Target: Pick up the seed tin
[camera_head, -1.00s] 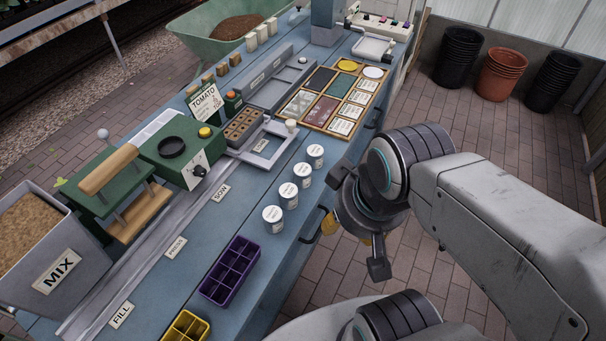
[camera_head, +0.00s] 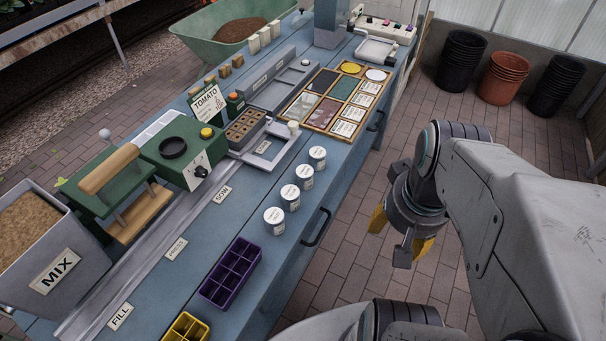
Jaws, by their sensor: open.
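Several small white round tins with printed labels stand in a row near the right edge of the blue bench. The nearest tin (camera_head: 274,220) is by the purple tray, then come a second tin (camera_head: 290,197), a third tin (camera_head: 304,176) and the farthest tin (camera_head: 317,157). I cannot read which one is the seed tin. My gripper (camera_head: 400,232) hangs over the brick floor to the right of the bench, apart from the tins. Its yellow-tipped fingers are spread and empty, pointing down.
The blue bench (camera_head: 190,262) has a drawer handle (camera_head: 316,228) on its side. A purple cell tray (camera_head: 231,272) and a yellow tray (camera_head: 186,328) stand in front of the tins. A framed seed board (camera_head: 328,112) lies behind them. Stacked pots (camera_head: 505,76) stand on the floor at the back right.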

